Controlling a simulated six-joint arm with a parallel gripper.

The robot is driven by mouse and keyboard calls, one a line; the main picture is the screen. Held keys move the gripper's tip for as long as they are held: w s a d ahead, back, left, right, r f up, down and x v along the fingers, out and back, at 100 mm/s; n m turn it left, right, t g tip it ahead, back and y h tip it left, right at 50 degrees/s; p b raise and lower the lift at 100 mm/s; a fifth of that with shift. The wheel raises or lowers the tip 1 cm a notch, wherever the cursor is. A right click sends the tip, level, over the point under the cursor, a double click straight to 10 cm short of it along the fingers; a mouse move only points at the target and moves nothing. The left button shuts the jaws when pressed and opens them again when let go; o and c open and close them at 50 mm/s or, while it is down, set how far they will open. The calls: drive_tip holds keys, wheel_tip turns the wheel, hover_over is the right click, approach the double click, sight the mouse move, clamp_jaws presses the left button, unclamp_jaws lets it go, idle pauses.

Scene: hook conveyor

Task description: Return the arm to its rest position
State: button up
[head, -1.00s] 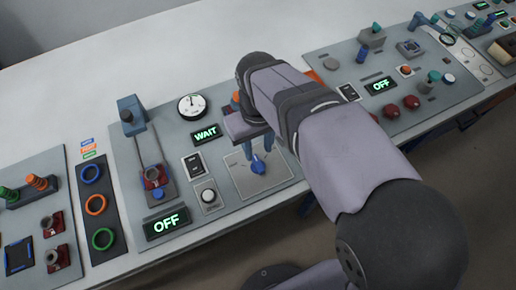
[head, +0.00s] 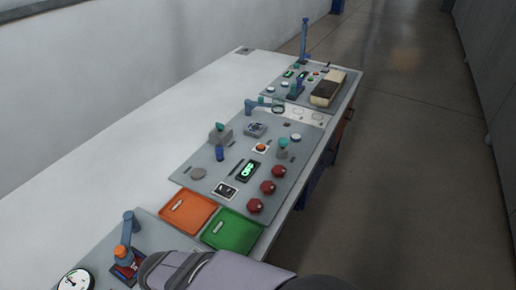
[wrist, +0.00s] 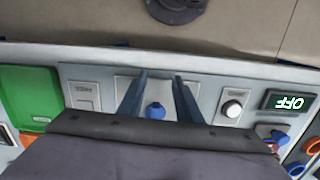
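In the wrist view my gripper (wrist: 158,78) shows as two blue fingers, spread apart with a gap between them. A blue knob (wrist: 155,110) on a light panel plate shows between and beyond the fingers, and nothing is held. In the head view only part of my arm shows at the bottom edge, and my gripper is out of that picture.
The head view shows an orange tray (head: 188,212), a green tray (head: 231,230), red knobs (head: 267,187) and a gauge (head: 76,281) on the bench panels. The wrist view shows an OFF display (wrist: 290,102) and a white button (wrist: 232,108). Floor is open right of the bench.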

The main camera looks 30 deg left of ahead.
drive_tip(key=w+d+r+m, duration=0.1)
drive_tip(key=w+d+m, duration=0.4)
drive_tip(key=d, duration=0.8)
drive_tip(key=w+d+r+m, duration=0.2)
drive_tip(key=w+d+m, duration=0.4)
drive_tip(key=d, duration=0.7)
drive_tip(key=w+d+r+m+p, duration=0.1)
drive_tip(key=w+d+m, duration=0.5)
drive_tip(key=d, duration=0.7)
drive_tip(key=shift+w+r+y, duration=0.4)
drive_tip(key=shift+w+r, duration=0.3)
drive_tip(key=shift+w, duration=0.4)
